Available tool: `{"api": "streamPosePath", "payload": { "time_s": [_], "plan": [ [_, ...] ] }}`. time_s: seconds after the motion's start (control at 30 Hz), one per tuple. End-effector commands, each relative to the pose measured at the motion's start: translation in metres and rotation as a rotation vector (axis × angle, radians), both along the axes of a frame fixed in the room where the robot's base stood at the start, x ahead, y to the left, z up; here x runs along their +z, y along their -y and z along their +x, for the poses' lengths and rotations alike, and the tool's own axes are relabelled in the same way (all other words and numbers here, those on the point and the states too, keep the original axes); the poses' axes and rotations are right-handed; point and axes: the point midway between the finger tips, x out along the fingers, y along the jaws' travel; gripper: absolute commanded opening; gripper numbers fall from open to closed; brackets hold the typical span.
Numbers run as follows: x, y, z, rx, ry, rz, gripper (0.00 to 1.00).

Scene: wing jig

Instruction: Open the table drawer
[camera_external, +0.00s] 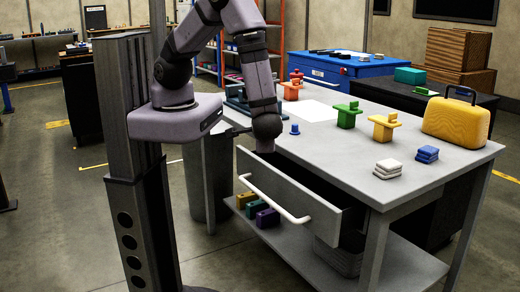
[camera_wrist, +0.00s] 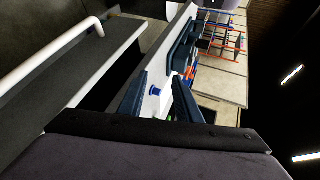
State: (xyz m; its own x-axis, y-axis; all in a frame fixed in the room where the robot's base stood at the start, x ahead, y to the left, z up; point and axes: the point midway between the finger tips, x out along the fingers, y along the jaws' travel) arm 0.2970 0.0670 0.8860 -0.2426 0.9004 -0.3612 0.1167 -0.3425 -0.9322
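The table drawer (camera_external: 285,185) stands pulled well out from under the grey table's top (camera_external: 350,150). Its front panel carries a white bar handle (camera_external: 270,197). In the wrist view the handle (camera_wrist: 50,55) and the drawer front are at the left, off to the side of the fingers. My gripper (camera_wrist: 160,77) is open, its two dark fingers apart with nothing between them. It is apart from the handle, near the drawer's back left side and the table edge. In the external view the fingers are mostly hidden by my arm.
On the tabletop are a small blue piece (camera_external: 294,130), green (camera_external: 347,115) and orange (camera_external: 383,126) parts, white blocks (camera_external: 387,169), blue blocks (camera_external: 427,154) and a yellow case (camera_external: 457,118). Coloured blocks (camera_external: 257,210) lie on the lower shelf. The floor before the drawer is clear.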

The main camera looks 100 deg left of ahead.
Motion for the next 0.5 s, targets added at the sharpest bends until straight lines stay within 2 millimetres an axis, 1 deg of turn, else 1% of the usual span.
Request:
{"api": "streamPosePath", "payload": {
  "time_s": [0.03, 0.07, 0.1, 0.17, 0.27, 0.37, 0.5],
  "plan": [
    [0.014, -0.005, -0.004, 0.044, -0.003, -0.055, 0.31],
    [0.013, -0.006, -0.005, 0.057, -0.014, -0.099, 0.31],
    [0.009, -0.004, -0.007, 0.066, -0.036, -0.171, 0.31],
    [-0.007, 0.004, -0.007, 0.045, -0.077, -0.268, 0.31],
    [-0.031, 0.021, -0.005, -0.029, -0.148, -0.411, 0.31],
    [-0.051, 0.038, -0.002, -0.124, -0.229, -0.548, 0.31],
    [-0.076, 0.064, 0.008, -0.306, -0.342, -0.727, 0.31]
  ]
}}
